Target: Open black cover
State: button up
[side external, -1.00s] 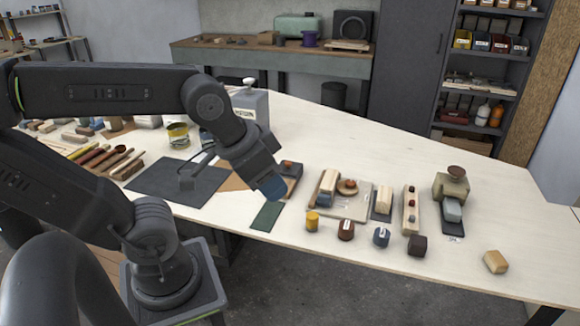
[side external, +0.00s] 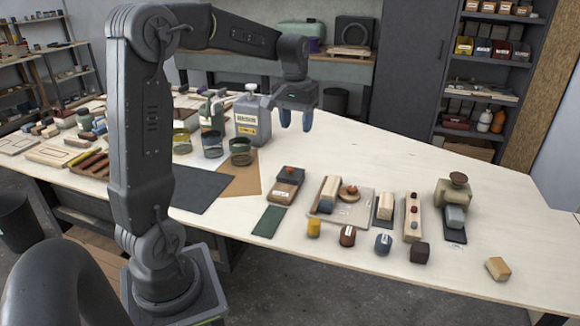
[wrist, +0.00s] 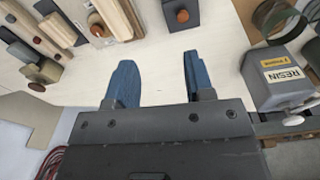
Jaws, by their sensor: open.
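My gripper (side external: 295,120) is raised above the far part of the table, right of the resin container. Its two blue fingers are apart with nothing between them, as the wrist view (wrist: 158,62) also shows. A small black block (side external: 420,253) stands near the front edge. I cannot tell which dark piece is the black cover.
A grey resin container (side external: 252,122) and several glass jars (side external: 212,145) stand left of the gripper. A board with wooden pieces (side external: 325,213), a green mat (side external: 268,222) and small coloured blocks lie towards the front. The table's back right is clear.

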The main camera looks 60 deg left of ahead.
jog(key=n, duration=0.1)
send_over(290, 168)
notch_tip(290, 168, down, 2)
jog(key=shift+g, duration=0.3)
notch_tip(290, 168, down, 14)
grip_shut()
dwell(0.4)
